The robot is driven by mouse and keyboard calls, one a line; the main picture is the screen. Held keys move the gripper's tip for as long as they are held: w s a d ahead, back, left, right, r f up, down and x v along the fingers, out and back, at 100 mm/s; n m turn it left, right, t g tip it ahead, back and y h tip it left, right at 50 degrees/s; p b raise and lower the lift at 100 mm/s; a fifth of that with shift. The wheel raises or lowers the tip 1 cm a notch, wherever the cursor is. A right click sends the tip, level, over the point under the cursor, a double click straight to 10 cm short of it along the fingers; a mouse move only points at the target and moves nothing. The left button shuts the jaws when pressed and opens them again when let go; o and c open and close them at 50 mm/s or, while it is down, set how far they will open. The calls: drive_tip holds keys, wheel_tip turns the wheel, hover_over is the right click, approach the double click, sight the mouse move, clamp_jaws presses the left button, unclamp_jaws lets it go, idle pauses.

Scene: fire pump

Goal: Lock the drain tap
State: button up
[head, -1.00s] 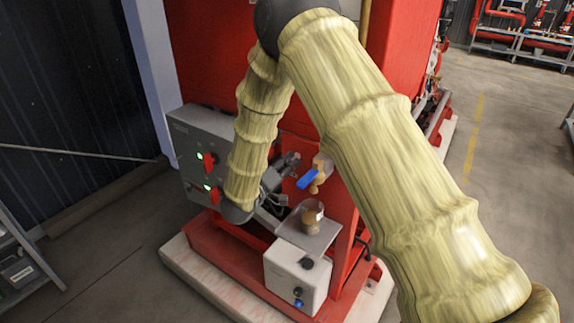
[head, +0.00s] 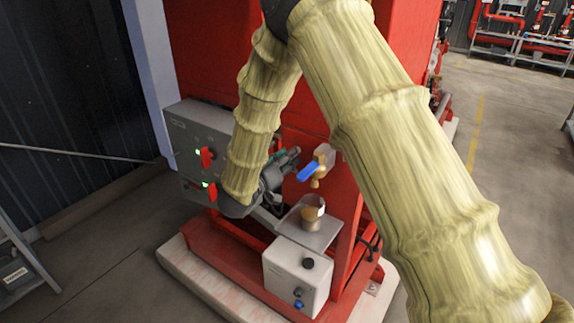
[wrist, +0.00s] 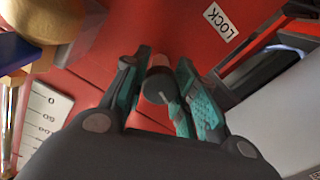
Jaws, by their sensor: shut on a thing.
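The brass drain tap (head: 319,180) with its blue handle (head: 309,171) sits on the red panel, right of my gripper (head: 287,158) in the head view. In the wrist view its brass body (wrist: 45,18) and blue handle (wrist: 14,52) show at the upper left, apart from my fingers. My gripper (wrist: 157,72) has its teal-padded fingers closed around a dark round knob (wrist: 157,88) with a copper-coloured end, in front of the red panel. A white LOCK label (wrist: 220,21) is on the panel to the right of the fingers.
A cup (head: 312,210) stands on a grey shelf (head: 304,236) below the tap, above a white box (head: 297,274) with knobs. A grey control box (head: 187,135) with red switches stands left. A white label (wrist: 42,120) shows left in the wrist view.

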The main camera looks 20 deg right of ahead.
drive_tip(key=m+b, duration=0.3)
drive_tip(key=shift+f+m, duration=0.15)
drive_tip(key=shift+m, duration=0.25)
drive_tip(key=m+b, duration=0.3)
drive_tip(key=shift+m, duration=0.3)
drive_tip(key=m+b, duration=0.4)
drive_tip(key=shift+m+b, duration=0.9)
drive_tip(key=shift+b, duration=0.25)
drive_tip(key=shift+r+m, duration=0.2)
drive_tip(key=shift+m, duration=0.1)
drive_tip(key=o, duration=1.1)
drive_tip(key=shift+c, duration=0.2)
